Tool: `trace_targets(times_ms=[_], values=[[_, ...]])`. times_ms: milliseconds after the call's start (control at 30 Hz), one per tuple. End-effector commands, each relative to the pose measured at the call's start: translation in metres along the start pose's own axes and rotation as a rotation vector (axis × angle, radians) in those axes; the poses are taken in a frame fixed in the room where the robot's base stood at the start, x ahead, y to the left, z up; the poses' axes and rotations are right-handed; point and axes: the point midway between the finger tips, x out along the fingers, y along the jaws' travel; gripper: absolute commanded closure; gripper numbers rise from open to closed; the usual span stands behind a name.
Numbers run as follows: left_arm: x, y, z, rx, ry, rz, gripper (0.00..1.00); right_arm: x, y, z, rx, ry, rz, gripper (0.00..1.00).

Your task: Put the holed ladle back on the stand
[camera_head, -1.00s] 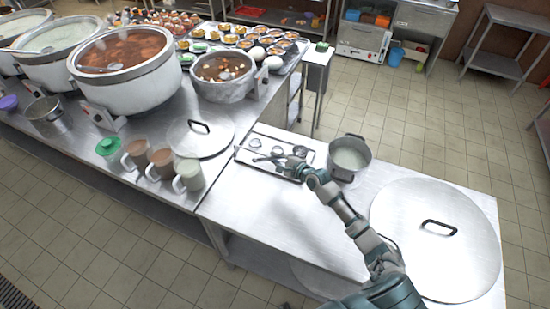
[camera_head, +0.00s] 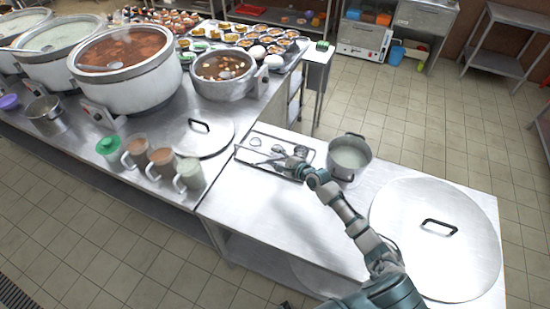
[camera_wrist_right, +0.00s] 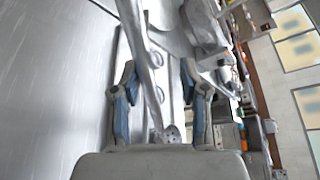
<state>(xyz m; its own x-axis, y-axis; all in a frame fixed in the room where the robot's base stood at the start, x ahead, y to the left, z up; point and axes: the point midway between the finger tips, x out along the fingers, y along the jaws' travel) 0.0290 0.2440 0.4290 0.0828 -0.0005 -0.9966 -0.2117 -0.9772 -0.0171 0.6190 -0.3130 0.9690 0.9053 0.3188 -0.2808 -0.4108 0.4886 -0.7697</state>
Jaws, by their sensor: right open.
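A shallow metal stand (camera_head: 240,157) sits near the far end of the right counter and holds a few metal utensils. My right gripper (camera_head: 284,162) is over the right part of this stand. In the right wrist view its two fingers (camera_wrist_right: 160,95) are spread apart. A long metal utensil handle (camera_wrist_right: 137,45) runs between them in that view. A piece with small holes, which looks like the holed ladle (camera_wrist_right: 171,133), shows close to the palm. I cannot tell whether either finger touches it. My left gripper is out of view.
A grey pot (camera_head: 350,155) stands just right of the stand. A large round lid (camera_head: 410,215) covers the right counter end. A smaller lid (camera_head: 205,145) and several cups (camera_head: 162,165) lie to the left. The counter in front of the stand is clear.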

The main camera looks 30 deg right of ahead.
Motion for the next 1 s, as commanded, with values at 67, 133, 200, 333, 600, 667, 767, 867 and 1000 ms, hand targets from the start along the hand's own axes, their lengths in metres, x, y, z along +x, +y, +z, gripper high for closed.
trace_targets(times_ms=[67,133,200,333,600,667,767,867,1000], values=[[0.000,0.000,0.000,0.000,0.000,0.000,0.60,-0.006,0.000,0.000,-0.001,0.000,0.000,0.56],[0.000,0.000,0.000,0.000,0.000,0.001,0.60,-0.015,0.000,0.000,-0.001,0.000,-0.001,0.56],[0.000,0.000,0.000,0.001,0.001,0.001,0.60,-0.027,0.001,0.001,-0.003,0.001,0.001,0.56],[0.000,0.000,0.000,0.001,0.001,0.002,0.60,-0.049,0.002,0.001,-0.003,0.002,0.001,0.56],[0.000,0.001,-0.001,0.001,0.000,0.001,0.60,-0.075,0.001,0.000,-0.002,0.001,0.001,0.56],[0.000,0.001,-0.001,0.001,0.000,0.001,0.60,-0.076,0.001,-0.001,-0.002,0.001,0.001,0.56],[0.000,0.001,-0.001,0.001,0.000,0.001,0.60,-0.077,0.001,0.000,-0.002,0.001,0.001,0.56],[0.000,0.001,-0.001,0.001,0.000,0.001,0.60,-0.077,0.000,0.000,-0.002,0.001,0.000,0.56],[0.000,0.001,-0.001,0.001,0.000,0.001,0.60,-0.077,0.000,0.000,-0.002,0.001,0.000,0.56]])
